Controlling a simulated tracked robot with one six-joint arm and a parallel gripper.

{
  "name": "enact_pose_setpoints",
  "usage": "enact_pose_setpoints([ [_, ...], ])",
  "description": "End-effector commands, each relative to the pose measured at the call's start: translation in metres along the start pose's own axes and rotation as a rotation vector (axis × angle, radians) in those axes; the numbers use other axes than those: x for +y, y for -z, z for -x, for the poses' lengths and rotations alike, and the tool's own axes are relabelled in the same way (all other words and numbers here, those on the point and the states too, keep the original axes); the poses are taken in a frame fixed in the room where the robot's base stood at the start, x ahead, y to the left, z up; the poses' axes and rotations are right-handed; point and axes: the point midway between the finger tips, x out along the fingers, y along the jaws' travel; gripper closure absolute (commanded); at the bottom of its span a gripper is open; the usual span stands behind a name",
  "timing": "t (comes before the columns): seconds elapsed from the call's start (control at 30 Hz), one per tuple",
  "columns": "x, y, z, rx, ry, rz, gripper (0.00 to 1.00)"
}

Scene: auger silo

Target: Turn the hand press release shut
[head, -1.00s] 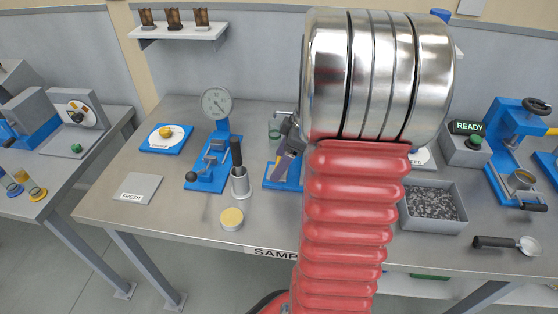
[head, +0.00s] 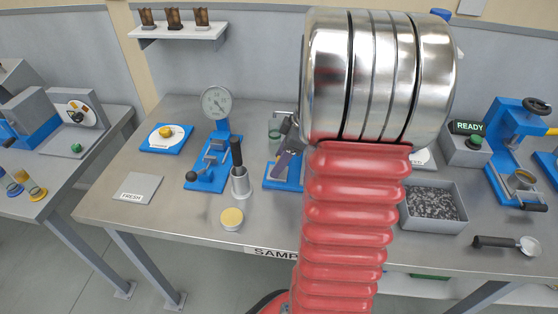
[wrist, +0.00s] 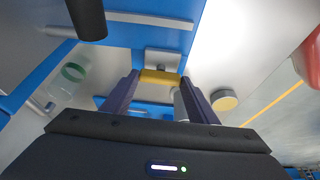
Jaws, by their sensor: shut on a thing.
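My gripper (wrist: 159,88) is shut on a short yellow bar, which looks like the hand press release (wrist: 160,76). The bar lies across between the two purple-grey fingertips in the wrist view. In the head view my gripper (head: 284,163) is left of my red arm, its fingers slanting down over a blue-based device (head: 272,183), apparently the hand press. My wrist and arm hide the right part of that device. The release is hardly visible in the head view.
A blue gauge stand (head: 216,103) with a black-knobbed lever stands left. A black-handled metal cup (head: 240,185) and yellow-topped tin (head: 231,217) stand in front. A glass (head: 274,133) is close behind my gripper. A gravel tray (head: 462,205) is right.

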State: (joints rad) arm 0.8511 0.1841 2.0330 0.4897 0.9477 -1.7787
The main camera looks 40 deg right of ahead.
Motion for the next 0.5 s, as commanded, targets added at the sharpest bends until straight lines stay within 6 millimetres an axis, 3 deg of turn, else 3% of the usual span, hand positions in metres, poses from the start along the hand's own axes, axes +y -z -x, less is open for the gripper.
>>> enact_pose_setpoints([
  [0.5,-0.0050,-0.0008,-0.0012,-0.003,-0.107,-0.272,0.69],
])
